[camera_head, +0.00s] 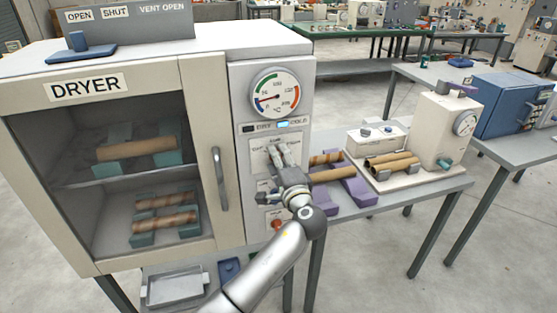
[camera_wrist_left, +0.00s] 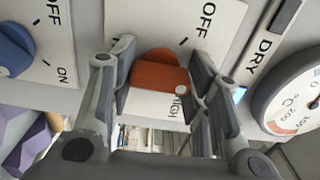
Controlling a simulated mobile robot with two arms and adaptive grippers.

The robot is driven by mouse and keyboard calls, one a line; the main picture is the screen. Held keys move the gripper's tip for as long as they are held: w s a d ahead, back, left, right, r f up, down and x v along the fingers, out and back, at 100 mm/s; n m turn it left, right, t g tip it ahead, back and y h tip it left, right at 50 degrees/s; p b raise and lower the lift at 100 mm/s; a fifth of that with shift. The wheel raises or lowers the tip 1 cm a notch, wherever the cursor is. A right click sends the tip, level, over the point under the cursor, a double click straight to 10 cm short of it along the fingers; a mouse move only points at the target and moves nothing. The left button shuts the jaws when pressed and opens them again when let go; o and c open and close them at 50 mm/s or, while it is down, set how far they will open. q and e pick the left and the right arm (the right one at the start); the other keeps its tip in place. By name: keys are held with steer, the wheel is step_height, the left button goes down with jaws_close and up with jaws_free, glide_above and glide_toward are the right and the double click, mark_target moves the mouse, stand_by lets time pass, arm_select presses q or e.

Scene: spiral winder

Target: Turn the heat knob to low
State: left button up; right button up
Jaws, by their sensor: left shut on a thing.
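The dryer (camera_head: 100,60) stands at the left with its control panel on its right side. My left gripper (camera_head: 279,156) is at the upper part of this panel and hides the knob there. In the left wrist view the orange-red heat knob (camera_wrist_left: 158,76) sits between the two fingers of my left gripper (camera_wrist_left: 161,62), which is shut on it. A white dot on the knob is beside the word HIGH. The word OFF and a tick mark show above on the white plate (camera_wrist_left: 150,18). My right gripper is in neither view.
A blue knob (camera_wrist_left: 14,50) with OFF and ON marks is beside the heat knob. A red knob (camera_head: 277,223) is lower on the panel. The round gauge (camera_head: 277,94) is above my gripper. Purple cradles with tubes (camera_head: 334,174) stand close at the right.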

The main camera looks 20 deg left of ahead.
arm_select(q)
steer(key=shift+f, duration=0.1)
steer(key=o, duration=1)
steer(key=shift+o, duration=0.2)
steer(key=v, duration=1.2)
